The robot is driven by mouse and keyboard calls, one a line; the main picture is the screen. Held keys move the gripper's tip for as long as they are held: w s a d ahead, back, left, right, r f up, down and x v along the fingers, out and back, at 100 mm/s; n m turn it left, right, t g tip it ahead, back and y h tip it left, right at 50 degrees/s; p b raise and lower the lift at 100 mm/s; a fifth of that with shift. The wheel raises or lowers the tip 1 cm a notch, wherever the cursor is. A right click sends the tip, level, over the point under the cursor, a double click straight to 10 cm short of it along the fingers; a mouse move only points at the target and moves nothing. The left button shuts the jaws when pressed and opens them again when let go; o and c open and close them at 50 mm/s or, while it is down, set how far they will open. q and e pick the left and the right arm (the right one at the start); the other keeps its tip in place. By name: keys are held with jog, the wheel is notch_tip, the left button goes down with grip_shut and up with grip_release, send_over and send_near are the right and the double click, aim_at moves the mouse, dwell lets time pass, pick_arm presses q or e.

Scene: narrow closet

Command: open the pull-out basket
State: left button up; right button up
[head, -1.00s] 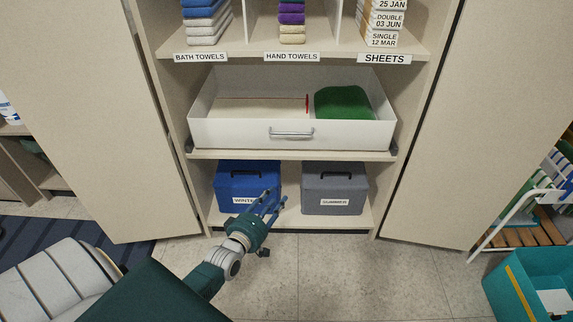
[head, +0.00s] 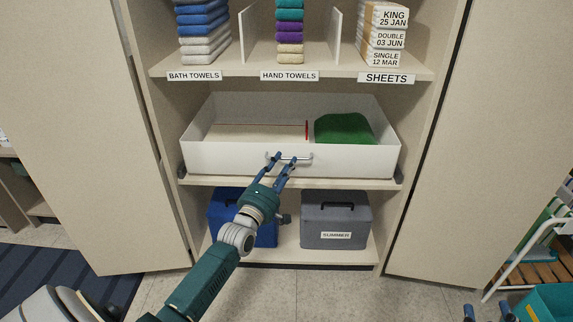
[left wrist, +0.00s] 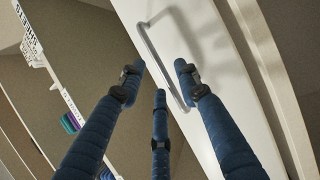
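The pull-out basket (head: 230,160) is a white, open-topped drawer on the middle shelf, pushed in. Its metal bar handle (head: 303,157) is on the front; the handle also shows in the left wrist view (left wrist: 153,54). My left gripper (head: 284,157) is open, its blue fingers spread and pointing at the handle. In the left wrist view its fingertips (left wrist: 158,72) lie on both sides of the handle bar; I cannot tell whether they touch it. My right gripper (head: 486,312) shows only as blue fingertips, apart, at the bottom right edge.
A green folded cloth (head: 343,128) lies in the basket. Below stand a blue box (head: 228,208), partly behind my left arm, and a grey box (head: 335,219). Closet doors stand open at left (head: 85,130) and right (head: 490,130). A white rack (head: 530,240) is at far right.

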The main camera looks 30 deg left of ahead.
pick_arm(q)
jog(key=shift+x, duration=1.05)
pick_arm(e)
jog(key=shift+w+a+r+t, duration=0.15)
jog(key=shift+r+t, duration=0.3)
jog(key=shift+r, duration=0.35)
jog(key=shift+w+a+r+t, duration=0.15)
jog(key=shift+r+t, duration=0.3)
jog(key=shift+r, duration=0.35)
pick_arm(q)
grip_shut()
